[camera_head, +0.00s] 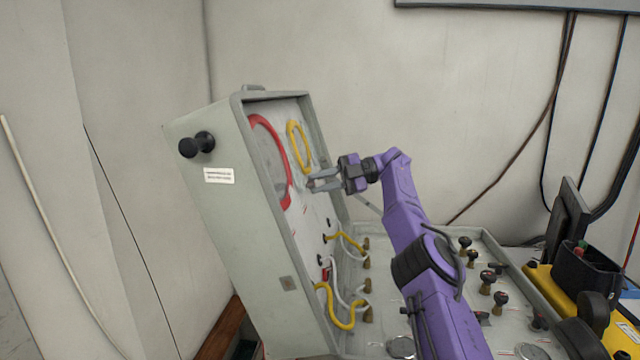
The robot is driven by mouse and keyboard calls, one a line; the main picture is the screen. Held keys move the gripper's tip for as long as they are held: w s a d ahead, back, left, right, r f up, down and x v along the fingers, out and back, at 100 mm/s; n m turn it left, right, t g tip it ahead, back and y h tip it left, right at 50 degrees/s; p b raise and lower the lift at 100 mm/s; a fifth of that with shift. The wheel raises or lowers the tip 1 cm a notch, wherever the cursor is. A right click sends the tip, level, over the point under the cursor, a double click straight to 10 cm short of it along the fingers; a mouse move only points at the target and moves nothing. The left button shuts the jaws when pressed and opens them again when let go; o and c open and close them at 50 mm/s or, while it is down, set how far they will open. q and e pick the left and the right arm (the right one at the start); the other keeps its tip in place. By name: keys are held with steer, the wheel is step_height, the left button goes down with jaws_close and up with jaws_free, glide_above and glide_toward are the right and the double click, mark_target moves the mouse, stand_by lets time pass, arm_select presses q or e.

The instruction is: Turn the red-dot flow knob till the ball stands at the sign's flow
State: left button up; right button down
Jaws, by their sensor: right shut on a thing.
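My right gripper (312,182), on a purple arm, is up at the inner face of the case's open lid (240,215). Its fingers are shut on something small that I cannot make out. On the flat panel (385,318) stand several dark knobs with brassy stems, among them one knob (487,276) with what may be a reddish mark. My gripper is well above and left of these knobs. I cannot tell which is the red-dot flow knob. No flow ball or readable flow sign can be made out. My left gripper is not in view.
The lid holds a red ring (284,160), a yellow hose loop (291,134) and yellow and white hoses (333,312) lower down. A yellow and black unit (580,275) stands at the right. Cables hang on the wall at right. Free air lies above the panel.

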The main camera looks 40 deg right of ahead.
steer(key=c, duration=1)
jaws_free()
steer(key=shift+s+r, duration=0.1)
steer(key=shift+r, duration=0.05)
steer(key=shift+o, duration=0.3)
steer(key=shift+s, duration=0.1)
steer(key=shift+r, duration=0.2)
step_height(320, 180, up, 4)
steer(key=p, duration=0.3)
steer(key=shift+f, duration=0.2)
steer(key=shift+o, duration=0.8)
steer(key=b, duration=0.3)
steer(key=shift+s+a+f, duration=0.15)
steer(key=shift+a+f, duration=0.05)
steer(key=shift+f, duration=0.1)
steer(key=s+a+r+b, duration=0.1)
steer(key=s+r+b, duration=0.1)
steer(key=r, duration=0.1)
steer(key=s+a+r+b, duration=0.1)
steer(key=b, duration=0.1)
steer(key=shift+s+a+r, duration=0.1)
steer(key=shift+a+r, duration=0.15)
steer(key=shift+a, duration=0.05)
steer(key=shift+c, duration=0.8)
steer(key=s+a+r+b, duration=0.5)
steer(key=s+a+b, duration=0.1)
steer(key=s+b, duration=0.1)
steer(key=shift+a+r+b, duration=0.15)
steer(key=shift+a+b, duration=0.05)
steer(key=shift+b, duration=0.5)
